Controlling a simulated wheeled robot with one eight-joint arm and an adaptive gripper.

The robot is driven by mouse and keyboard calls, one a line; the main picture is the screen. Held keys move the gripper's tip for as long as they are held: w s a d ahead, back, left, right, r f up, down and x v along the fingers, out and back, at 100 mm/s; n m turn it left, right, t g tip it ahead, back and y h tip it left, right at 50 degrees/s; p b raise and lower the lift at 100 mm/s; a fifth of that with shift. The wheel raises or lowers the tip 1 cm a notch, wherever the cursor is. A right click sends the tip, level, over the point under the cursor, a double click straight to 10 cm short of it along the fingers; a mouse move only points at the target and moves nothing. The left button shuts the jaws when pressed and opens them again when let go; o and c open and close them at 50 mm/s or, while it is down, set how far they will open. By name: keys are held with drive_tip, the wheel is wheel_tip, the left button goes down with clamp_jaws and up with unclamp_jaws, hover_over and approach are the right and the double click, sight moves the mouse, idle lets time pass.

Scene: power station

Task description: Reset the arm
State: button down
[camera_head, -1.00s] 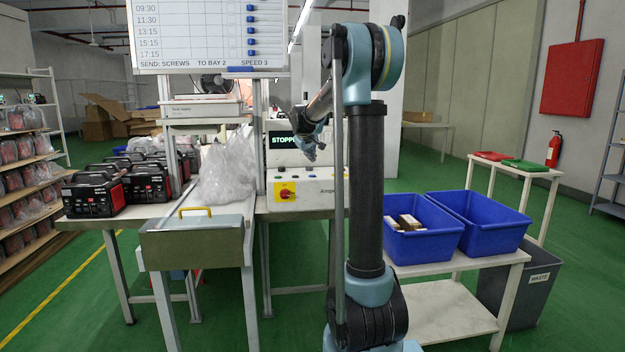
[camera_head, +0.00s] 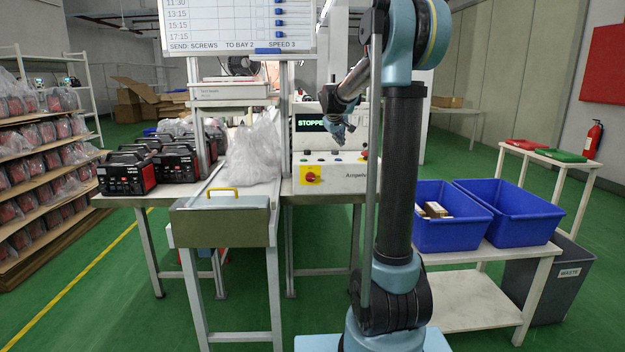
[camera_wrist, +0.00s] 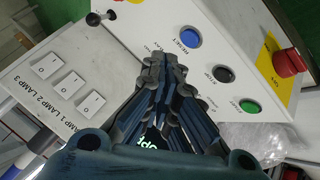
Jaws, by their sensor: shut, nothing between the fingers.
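My gripper (camera_head: 340,138) hangs in front of a white control station (camera_head: 335,183) in the head view, above its sloped button panel. Beyond the fingers are a blue button marked RESET (camera_wrist: 190,38), a black button (camera_wrist: 224,74), a green button (camera_wrist: 250,107) and a red knob (camera_wrist: 291,62) on yellow. Whether the fingertips touch the panel cannot be told.
Three small switches (camera_wrist: 72,84) labelled LAMP sit on the panel's left side in the wrist view. Blue bins (camera_head: 508,212) stand on a table at right. Black-and-red units (camera_head: 126,173) and plastic wrap (camera_head: 252,155) lie on the left bench. Green floor lies open at left.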

drive_tip(key=s+d+f+m+g, duration=0.1)
drive_tip(key=s+f, duration=0.2)
drive_tip(key=s, duration=0.7)
drive_tip(key=s+d+f+m+g+y, duration=0.1)
drive_tip(key=s+f, duration=0.1)
drive_tip(key=s, duration=0.7)
drive_tip(key=s+d+f+m+g, duration=0.1)
drive_tip(key=s+f, duration=0.2)
drive_tip(key=s, duration=0.7)
drive_tip(key=s+a+f+m+g+y, duration=0.1)
drive_tip(key=s+f, duration=0.7)
drive_tip(key=s, duration=0.4)
drive_tip(key=s+a+f+g, duration=0.1)
drive_tip(key=s+f+g, duration=0.1)
drive_tip(key=s+f, duration=0.6)
drive_tip(key=s, duration=0.4)
drive_tip(key=shift+s+a+m+y, duration=0.2)
drive_tip(key=shift+s+m+y, duration=0.05)
drive_tip(key=shift+m+y, duration=0.15)
drive_tip(key=shift+w, duration=0.1)
